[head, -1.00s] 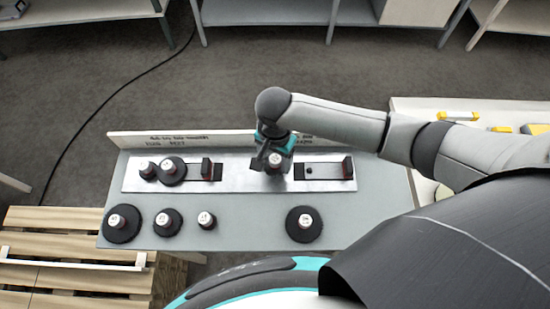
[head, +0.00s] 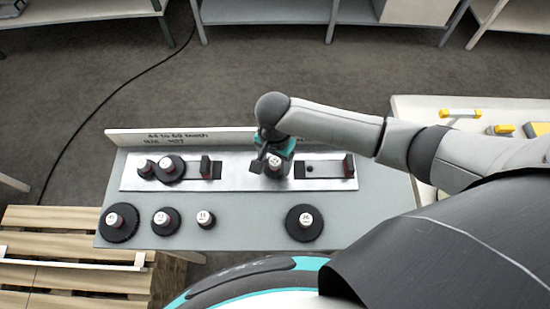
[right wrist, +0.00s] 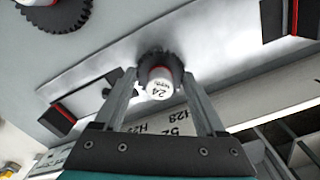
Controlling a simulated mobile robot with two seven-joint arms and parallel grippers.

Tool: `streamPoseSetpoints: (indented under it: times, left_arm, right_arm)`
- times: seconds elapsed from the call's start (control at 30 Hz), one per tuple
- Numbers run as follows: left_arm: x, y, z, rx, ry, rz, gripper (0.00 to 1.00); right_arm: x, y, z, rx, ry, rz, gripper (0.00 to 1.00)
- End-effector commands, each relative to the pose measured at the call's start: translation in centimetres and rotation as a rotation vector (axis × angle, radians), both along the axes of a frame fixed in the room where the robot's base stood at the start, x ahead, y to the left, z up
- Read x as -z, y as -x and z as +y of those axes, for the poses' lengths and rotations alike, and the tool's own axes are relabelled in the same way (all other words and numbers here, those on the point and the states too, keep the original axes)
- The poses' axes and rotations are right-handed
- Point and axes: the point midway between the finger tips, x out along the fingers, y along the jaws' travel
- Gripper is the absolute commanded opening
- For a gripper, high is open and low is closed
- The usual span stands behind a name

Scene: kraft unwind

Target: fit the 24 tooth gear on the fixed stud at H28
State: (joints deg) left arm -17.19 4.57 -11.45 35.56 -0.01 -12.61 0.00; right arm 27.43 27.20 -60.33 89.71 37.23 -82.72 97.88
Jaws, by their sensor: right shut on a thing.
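My right gripper (head: 272,158) is over the metal plate (head: 236,172), at its middle. It is shut on the 24 tooth gear, a dark toothed disc with a white-topped hub marked 24 (right wrist: 159,88); the hub's white top also shows in the head view (head: 274,161). In the right wrist view, the two fingers flank the hub and the gear's teeth show beyond it. The gear is over or at the plate; I cannot tell whether it touches. The H28 lettering (right wrist: 177,117) is on the board beside it. The fixed stud is hidden. My left gripper is not in view.
Loose gears stand along the front of the grey table (head: 255,228): a large one (head: 119,222), a medium one (head: 166,221), a small one (head: 205,219) and one at right (head: 304,223). Gears (head: 170,168) sit on the plate's left. Black slotted slides with upright blocks (head: 348,165) flank my gripper.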

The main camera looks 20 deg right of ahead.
Motion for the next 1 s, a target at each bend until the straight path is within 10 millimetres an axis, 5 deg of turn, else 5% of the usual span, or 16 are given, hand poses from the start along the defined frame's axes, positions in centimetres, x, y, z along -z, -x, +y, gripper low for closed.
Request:
streamPoseSetpoints:
  times: [0.8, 0.83, 1.0]
  left_arm:
    - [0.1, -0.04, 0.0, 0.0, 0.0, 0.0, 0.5]
    - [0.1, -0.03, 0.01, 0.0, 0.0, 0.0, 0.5]
    - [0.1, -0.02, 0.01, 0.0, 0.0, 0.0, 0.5]
  right_arm:
    - [0.71, 0.0, 0.04, 0.001, -0.001, 0.0, 0.0]
    - [0.73, -0.01, 0.05, 0.001, -0.001, -0.001, 0.74]
    - [0.7, -0.01, 0.03, 0.001, -0.001, -0.001, 0.93]
